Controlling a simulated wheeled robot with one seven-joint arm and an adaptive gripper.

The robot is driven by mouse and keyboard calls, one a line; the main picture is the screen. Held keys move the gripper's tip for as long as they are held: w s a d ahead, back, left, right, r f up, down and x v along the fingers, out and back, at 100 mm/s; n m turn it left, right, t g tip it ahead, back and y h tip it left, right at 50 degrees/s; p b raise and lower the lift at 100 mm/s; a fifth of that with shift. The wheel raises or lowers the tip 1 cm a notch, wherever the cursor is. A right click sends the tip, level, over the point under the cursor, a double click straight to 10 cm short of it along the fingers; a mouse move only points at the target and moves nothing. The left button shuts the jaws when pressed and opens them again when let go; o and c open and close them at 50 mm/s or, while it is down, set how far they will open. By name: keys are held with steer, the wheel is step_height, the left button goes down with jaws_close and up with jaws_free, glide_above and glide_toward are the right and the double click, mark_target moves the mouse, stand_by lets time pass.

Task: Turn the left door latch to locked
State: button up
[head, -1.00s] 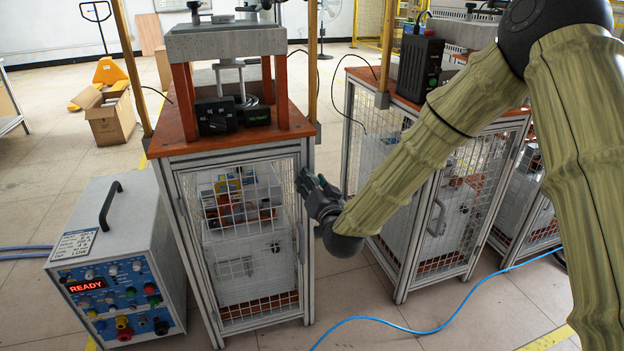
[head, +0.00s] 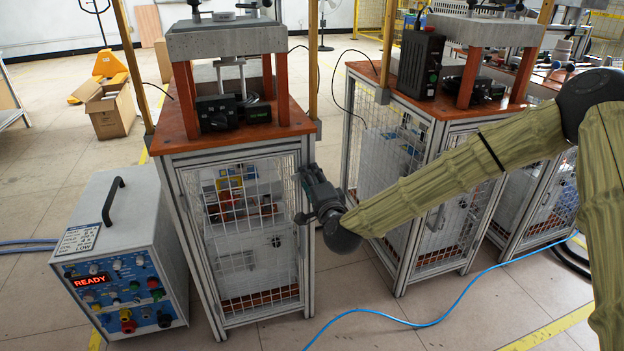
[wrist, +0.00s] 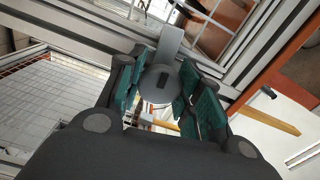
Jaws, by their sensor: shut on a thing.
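The left door latch (wrist: 160,84) is a grey round knob with a dark slot and a flat grey arm. In the wrist view it lies between the teal finger pads of my gripper (wrist: 160,100), which is shut on it. In the head view my gripper (head: 306,196) is at the right edge of the left cabinet's mesh door (head: 243,235), near mid-height, and hides the latch there. The door looks closed against its frame.
A second cabinet (head: 345,125) stands to the right behind my arm. A power unit reading READY (head: 118,250) stands on the floor at left. A blue cable (head: 400,322) crosses the floor in front. Floor between the cabinets is narrow.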

steer(key=shift+d+m, duration=0.1)
steer(key=shift+m, duration=0.6)
steer(key=o, duration=1)
steer(key=shift+o, duration=0.2)
steer(key=v, duration=1.2)
